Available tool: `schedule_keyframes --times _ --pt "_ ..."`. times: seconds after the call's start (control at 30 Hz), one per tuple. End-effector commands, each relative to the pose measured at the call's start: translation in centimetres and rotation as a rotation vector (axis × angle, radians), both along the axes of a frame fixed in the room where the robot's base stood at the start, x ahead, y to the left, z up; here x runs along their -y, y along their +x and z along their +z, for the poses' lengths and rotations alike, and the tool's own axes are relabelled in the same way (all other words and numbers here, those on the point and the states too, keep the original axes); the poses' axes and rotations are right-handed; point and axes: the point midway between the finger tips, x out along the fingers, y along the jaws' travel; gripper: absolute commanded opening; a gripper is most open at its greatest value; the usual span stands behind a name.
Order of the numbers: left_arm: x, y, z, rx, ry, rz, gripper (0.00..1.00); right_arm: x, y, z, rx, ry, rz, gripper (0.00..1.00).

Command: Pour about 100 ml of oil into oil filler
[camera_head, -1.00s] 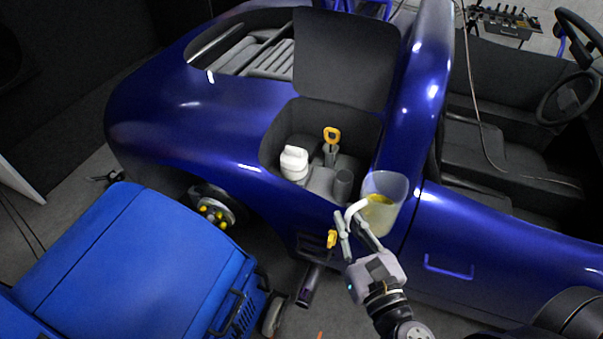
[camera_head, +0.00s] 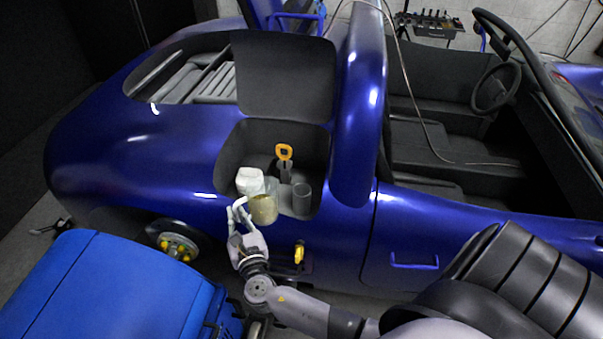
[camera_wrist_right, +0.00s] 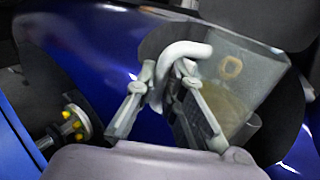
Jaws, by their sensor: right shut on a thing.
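My right gripper (camera_head: 240,214) is shut on the white handle (camera_head: 239,203) of a clear jug with yellowish oil (camera_head: 264,209). The jug is at the front edge of the open bay in the blue car's side. In the right wrist view the jug (camera_wrist_right: 240,75) is in front of the gripper (camera_wrist_right: 165,95) with oil low inside it. An open grey tube (camera_head: 302,199), which looks like the oil filler, stands in the bay just right of the jug. I cannot tell whether the jug is tilted. No pouring stream shows. My left gripper is out of view.
A yellow-handled part (camera_head: 299,252) sits below the bay. A blue covered thing (camera_head: 110,290) fills the lower left.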

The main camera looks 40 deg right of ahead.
Motion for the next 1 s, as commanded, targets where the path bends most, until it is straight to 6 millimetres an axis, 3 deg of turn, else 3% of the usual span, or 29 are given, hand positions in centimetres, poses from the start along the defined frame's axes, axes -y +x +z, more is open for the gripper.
schedule_keyframes --times 0.1,0.4,1.0 --pt "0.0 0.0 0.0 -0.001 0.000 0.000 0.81 0.6 2.8 0.1 0.004 -0.001 -0.042 0.00" --pt "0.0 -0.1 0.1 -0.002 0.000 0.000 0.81 2.2 6.7 0.5 0.000 -0.001 -0.120 0.00" --pt "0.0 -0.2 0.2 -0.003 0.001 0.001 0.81 2.6 7.3 0.7 0.000 0.022 -0.142 0.00"
